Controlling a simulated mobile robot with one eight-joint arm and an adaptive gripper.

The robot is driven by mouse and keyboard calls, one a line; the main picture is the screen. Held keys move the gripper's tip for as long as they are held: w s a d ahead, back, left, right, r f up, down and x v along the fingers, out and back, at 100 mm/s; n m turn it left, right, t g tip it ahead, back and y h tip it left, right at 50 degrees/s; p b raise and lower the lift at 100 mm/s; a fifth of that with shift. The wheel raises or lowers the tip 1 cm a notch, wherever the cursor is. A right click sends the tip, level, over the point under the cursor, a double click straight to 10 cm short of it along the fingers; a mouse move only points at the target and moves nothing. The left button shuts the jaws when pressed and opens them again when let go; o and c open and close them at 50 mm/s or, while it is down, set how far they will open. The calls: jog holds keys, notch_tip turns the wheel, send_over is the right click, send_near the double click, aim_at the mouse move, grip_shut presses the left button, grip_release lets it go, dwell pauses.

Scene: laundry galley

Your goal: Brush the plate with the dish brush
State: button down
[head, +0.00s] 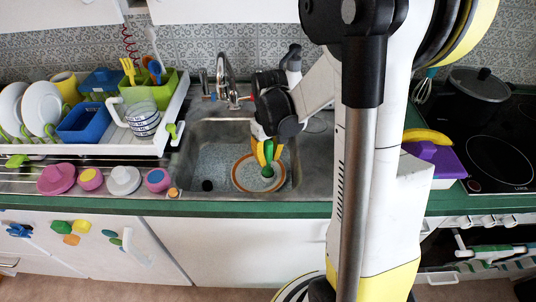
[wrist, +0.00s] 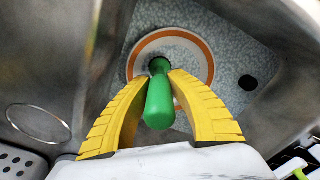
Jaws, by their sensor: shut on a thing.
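The plate (head: 243,173) is white with an orange-brown ring and lies in the sink basin. It also shows in the wrist view (wrist: 203,53). The dish brush (head: 268,160) has a green handle, which also shows in the wrist view (wrist: 159,103). My gripper (head: 267,152) is over the plate with its yellow fingers shut on the brush handle; the fingers also show in the wrist view (wrist: 160,85). The brush points down at the plate. Its bristles are hidden, so I cannot tell if they touch it.
The metal sink (head: 215,135) has walls close around my gripper, and a faucet (head: 226,85) stands behind. A full dish rack (head: 90,148) is at left. A purple box with a banana (head: 428,136) and a stove with a pot (head: 475,85) are at right.

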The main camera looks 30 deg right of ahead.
jog(key=w+a, duration=0.4)
jog(key=a, duration=0.1)
dwell(0.9)
jog(key=shift+r, duration=0.15)
jog(key=s+d+r+p, duration=0.3)
jog(key=s+d+r, duration=0.1)
jog(key=s, duration=0.4)
jog(key=shift+d+r+p, duration=0.35)
jog(key=shift+r, duration=0.1)
dwell(0.4)
